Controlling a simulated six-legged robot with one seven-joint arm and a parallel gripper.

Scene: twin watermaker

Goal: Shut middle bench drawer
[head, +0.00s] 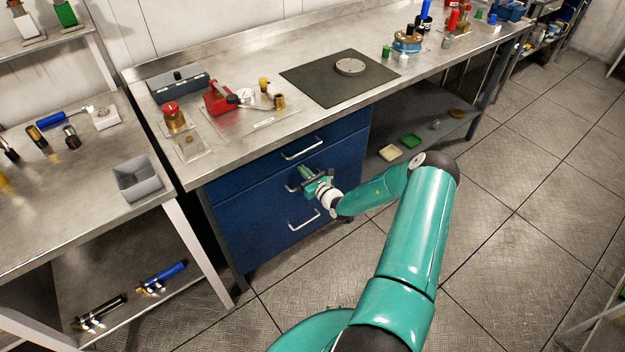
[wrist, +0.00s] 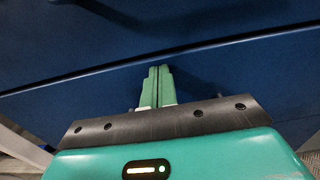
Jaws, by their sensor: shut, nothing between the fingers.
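The middle bench drawer (head: 245,204) is part of the blue drawer unit under the steel bench, between a top and a bottom drawer. Its front looks close to flush with the others; a small gap cannot be ruled out. Its silver handle (head: 291,188) is partly hidden by my gripper. My gripper (head: 304,172) is at the unit's front, near that handle. In the wrist view my green fingers (wrist: 157,72) are pressed together and empty, pointing at a dark blue front (wrist: 225,72) just below a seam. Whether they touch it cannot be told.
The top drawer handle (head: 302,148) and bottom drawer handle (head: 304,220) stick out above and below my gripper. The steel bench top (head: 235,80) carries instruments and a dark mat (head: 320,85). A side table (head: 60,205) stands left. The tiled floor (head: 500,210) at right is clear.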

